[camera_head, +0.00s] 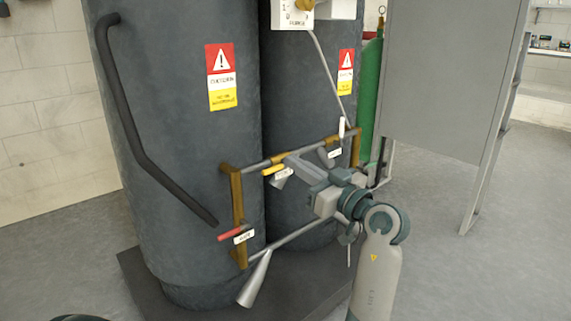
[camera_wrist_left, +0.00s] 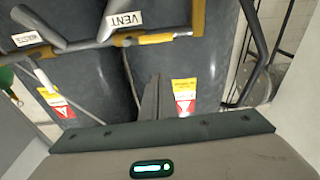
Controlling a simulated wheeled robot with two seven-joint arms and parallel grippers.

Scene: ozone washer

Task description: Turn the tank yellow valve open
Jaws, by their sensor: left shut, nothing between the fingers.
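The yellow valve handle (camera_head: 274,170) is on the pipe frame in front of two tall dark grey tanks (camera_head: 180,130). In the left wrist view the yellow handle (camera_wrist_left: 156,39) lies just right of a VENT tag (camera_wrist_left: 124,20). My left gripper (camera_head: 289,158) is shut and empty, close to the right of the handle in the head view. In the wrist view its closed fingers (camera_wrist_left: 156,78) point up toward the handle, with a visible gap. Whether they touch it is not clear in the head view. My right gripper is not in view.
A red valve handle (camera_head: 231,235) is lower left on the pipes and a white one (camera_head: 342,127) upper right. A slanted dark pipe (camera_head: 125,130) runs down the left tank. A green cylinder (camera_head: 370,100) and a grey panel (camera_head: 450,80) stand at right.

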